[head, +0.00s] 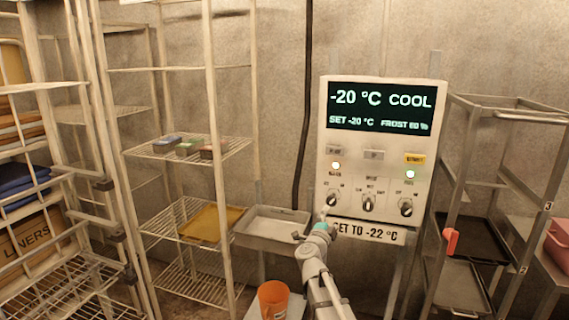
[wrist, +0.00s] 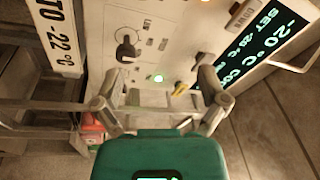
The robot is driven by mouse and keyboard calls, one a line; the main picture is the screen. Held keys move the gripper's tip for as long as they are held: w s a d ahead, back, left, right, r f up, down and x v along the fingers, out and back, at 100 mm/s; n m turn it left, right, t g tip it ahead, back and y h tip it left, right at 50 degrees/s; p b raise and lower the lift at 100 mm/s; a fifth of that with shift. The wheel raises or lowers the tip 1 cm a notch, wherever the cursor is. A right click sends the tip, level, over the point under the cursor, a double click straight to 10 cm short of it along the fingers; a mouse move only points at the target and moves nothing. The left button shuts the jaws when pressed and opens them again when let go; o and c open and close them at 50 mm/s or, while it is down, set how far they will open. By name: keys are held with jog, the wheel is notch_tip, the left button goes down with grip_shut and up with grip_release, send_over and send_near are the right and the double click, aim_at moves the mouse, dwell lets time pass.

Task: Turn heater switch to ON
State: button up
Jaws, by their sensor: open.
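The control panel (head: 382,150) stands at centre right in the head view, with a lit display reading -20 °C COOL. Three dark rotary switches sit in a row low on it: left (head: 332,200), middle (head: 369,203) and right (head: 406,207). Their small labels are too blurred to tell which is the heater. My gripper (head: 322,220) appears below the left switch. In the wrist view my gripper (wrist: 162,84) is open and empty, its fingers spread before the panel's right side. One switch (wrist: 126,48) lies up and left of the fingers, apart from them.
A SET TO -22 °C sign (head: 368,232) hangs below the panel. A yellow button (head: 414,159) and green lamp (head: 410,174) are at its right. Wire shelves (head: 190,150) stand left, a metal rack (head: 500,115) right. An orange bucket (head: 272,298) is below.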

jog(key=s+a+f+n+y+p, duration=0.1)
jog(key=s+a+f+n+y, duration=0.1)
jog(key=a+n+y, duration=0.75)
jog(key=s+f+n+g+y+p, duration=0.1)
jog(key=s+f+n+g+y, duration=0.3)
jog(key=s+f+n+g, duration=0.25)
jog(key=s+d+f+n+g+h, duration=0.1)
jog(key=s+d+f+g, duration=0.2)
jog(key=s, duration=0.4)
jog(key=s+d+f+n+g+h+p, duration=0.1)
jog(key=s+d+f+g+h, duration=0.1)
jog(key=s, duration=0.5)
jog(key=s+d+f+n+g+h+p, duration=0.1)
jog(key=s+d+f+g+h, duration=0.1)
jog(key=s+d+g, duration=0.4)
jog(key=shift+s+d+f, duration=0.4)
jog(key=shift+s+f, duration=0.35)
jog(key=shift+f, duration=0.15)
